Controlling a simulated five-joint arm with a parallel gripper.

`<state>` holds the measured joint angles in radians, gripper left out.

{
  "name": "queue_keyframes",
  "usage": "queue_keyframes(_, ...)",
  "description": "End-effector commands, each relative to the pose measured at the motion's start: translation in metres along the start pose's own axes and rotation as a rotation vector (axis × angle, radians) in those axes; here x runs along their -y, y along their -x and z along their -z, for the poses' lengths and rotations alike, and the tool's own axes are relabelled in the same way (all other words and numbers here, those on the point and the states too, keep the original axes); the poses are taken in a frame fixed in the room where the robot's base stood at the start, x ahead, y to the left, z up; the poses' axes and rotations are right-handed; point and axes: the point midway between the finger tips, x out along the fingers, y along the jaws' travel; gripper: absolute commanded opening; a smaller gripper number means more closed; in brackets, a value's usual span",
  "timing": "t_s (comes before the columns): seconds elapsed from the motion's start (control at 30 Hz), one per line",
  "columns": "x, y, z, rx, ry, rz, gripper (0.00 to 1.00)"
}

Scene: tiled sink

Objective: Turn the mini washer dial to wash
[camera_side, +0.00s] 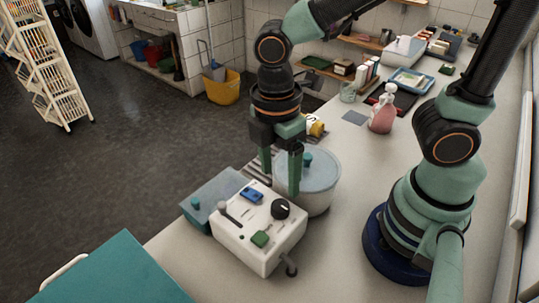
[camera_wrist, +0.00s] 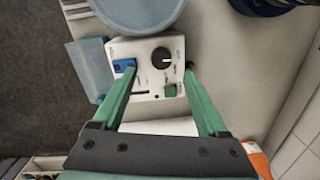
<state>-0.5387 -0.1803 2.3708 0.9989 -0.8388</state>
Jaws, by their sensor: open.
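The mini washer is a white control box (camera_side: 258,235) on the counter, with a round lidded tub (camera_side: 318,184) behind it. Its black dial (camera_side: 281,209) has a pale pointer mark; the printed labels are too small to read. The dial also shows in the wrist view (camera_wrist: 161,58), seen between and just beyond my fingertips. My gripper (camera_side: 280,175) is open and empty, pointing down above the back part of the box. The fingers appear apart from the dial. A blue switch (camera_side: 252,195) and a green button (camera_side: 260,239) share the panel.
A blue-grey bin (camera_side: 212,197) stands left of the box. A grey-knobbed lever (camera_side: 224,208) and a dark side knob (camera_side: 291,269) stick out. A pink soap bottle (camera_side: 382,112) stands farther back. The counter right of the box is clear.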

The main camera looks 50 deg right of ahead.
Motion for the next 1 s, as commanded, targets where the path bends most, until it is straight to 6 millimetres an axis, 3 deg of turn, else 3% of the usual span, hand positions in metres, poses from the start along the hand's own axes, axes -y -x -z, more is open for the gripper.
queue_keyframes(0.2, 0.002, -0.043, 0.001, 0.004, 0.000, 0.004, 0.76)
queue_keyframes(0.4, 0.002, -0.065, 0.002, 0.002, -0.001, 0.002, 0.76)
queue_keyframes(0.83, 0.002, -0.073, 0.002, -0.001, -0.002, -0.002, 0.76)
queue_keyframes(0.87, 0.002, -0.073, 0.002, -0.001, -0.002, -0.002, 0.72)
queue_keyframes(1.0, 0.002, -0.073, 0.002, -0.001, -0.003, -0.002, 0.19)
